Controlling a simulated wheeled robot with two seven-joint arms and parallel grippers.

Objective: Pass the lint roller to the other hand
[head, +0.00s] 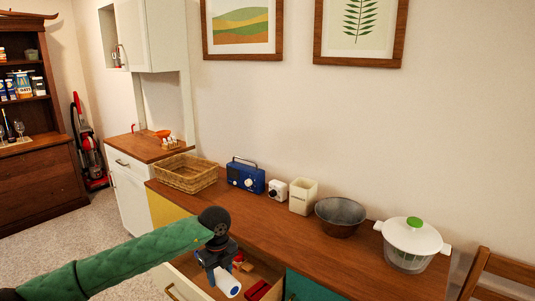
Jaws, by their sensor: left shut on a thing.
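The lint roller (228,284) shows as a white cylinder with a blue part at its upper left. It is below my left gripper (216,264), over the open drawer (190,280). My left gripper comes in from the left on the green-sleeved arm, points down and is shut on the lint roller. The fingertips are small and partly hidden by the wrist. My right gripper is not in view.
The drawer holds red items (257,290). On the wooden sideboard (290,237) stand a wicker basket (187,172), a blue radio (245,177), a small white device (277,190), a cream container (303,196), a dark bowl (340,216) and a salad spinner (411,244). A chair (500,270) is at right.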

